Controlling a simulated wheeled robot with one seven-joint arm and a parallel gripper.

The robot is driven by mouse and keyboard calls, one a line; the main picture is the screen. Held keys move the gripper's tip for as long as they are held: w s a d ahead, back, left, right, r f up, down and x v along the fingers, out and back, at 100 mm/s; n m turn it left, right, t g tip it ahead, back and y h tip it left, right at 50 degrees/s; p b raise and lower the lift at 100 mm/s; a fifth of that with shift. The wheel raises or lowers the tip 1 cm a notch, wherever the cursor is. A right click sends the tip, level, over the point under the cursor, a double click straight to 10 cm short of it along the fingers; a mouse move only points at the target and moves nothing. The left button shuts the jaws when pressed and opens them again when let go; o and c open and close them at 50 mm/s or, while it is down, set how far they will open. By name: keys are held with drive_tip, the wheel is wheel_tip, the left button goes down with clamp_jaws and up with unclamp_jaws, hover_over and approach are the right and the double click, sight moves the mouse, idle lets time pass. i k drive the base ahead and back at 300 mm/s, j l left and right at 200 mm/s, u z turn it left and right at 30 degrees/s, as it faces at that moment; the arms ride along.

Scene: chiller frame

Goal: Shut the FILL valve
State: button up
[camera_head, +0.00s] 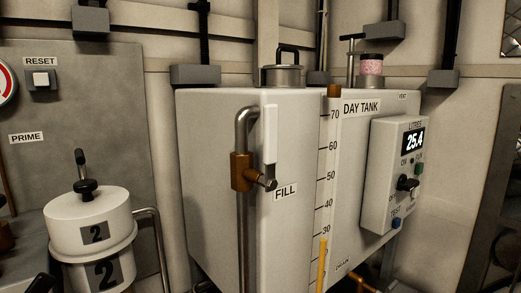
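The FILL valve (241,173) has a brass body on a vertical grey pipe (245,225) at the front of the white day tank (215,190). A short metal stem (265,182) sticks out from the body. A long white lever (270,135) stands upright above the stem, in line with the pipe. The FILL label (285,191) is just right of the valve. My gripper does not show in this view, so its distance from the lever cannot be told.
A control box (385,180) on the tank's right reads 25.4 litres. A level scale (328,160) runs down the tank's front. A white canister (90,215) marked 2 stands at lower left, before a grey panel (95,120) with a RESET button (40,79).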

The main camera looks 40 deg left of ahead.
sight(268, 181)
drive_tip(key=u, duration=1.9)
